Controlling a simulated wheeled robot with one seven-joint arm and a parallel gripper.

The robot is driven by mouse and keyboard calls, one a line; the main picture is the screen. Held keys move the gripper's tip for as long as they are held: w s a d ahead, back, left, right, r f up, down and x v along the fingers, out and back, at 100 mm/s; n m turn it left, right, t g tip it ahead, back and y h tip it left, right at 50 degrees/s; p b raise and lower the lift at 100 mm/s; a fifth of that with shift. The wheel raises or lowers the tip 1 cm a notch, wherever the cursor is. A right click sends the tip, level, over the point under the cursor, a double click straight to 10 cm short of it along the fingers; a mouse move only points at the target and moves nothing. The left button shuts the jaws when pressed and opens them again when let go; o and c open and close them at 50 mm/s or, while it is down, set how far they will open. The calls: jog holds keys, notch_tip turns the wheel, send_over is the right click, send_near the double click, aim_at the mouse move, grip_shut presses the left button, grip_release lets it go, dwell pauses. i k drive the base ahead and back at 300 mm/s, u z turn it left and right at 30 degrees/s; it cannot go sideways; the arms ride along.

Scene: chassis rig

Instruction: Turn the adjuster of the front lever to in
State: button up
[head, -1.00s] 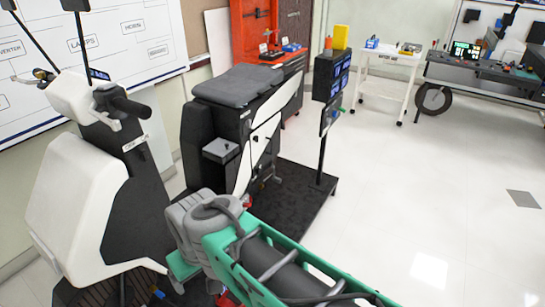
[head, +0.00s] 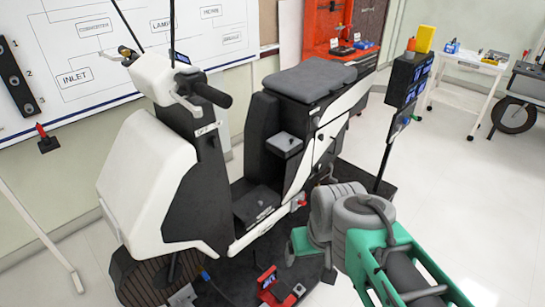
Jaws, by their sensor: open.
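The white and black scooter rig (head: 150,190) stands left of centre in the head view. Its handlebar (head: 160,78) is at the upper left, with a black grip (head: 208,94) on the near side. A pale lever (head: 187,104) shows beside that grip. Another lever (head: 127,52) shows at the far end of the handlebar. The adjuster is too small to tell apart, and its setting cannot be read. My green and grey arm (head: 385,245) reaches in from the lower right, well away from the handlebar. My gripper cannot be made out.
A black display stand (head: 408,82) with a yellow box on top rises behind my arm. A red device (head: 275,287) sits on the dark platform by the scooter. A white trolley (head: 470,68) is at the back right.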

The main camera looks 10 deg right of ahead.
aim_at(125, 53)
jog(key=k, duration=1.25)
jog(key=u, duration=1.1)
jog(key=i, duration=1)
jog(key=u, duration=1.2)
jog(key=i, duration=1.3)
jog(key=z, duration=0.4)
jog(key=i, duration=1.4)
jog(key=z, duration=0.9)
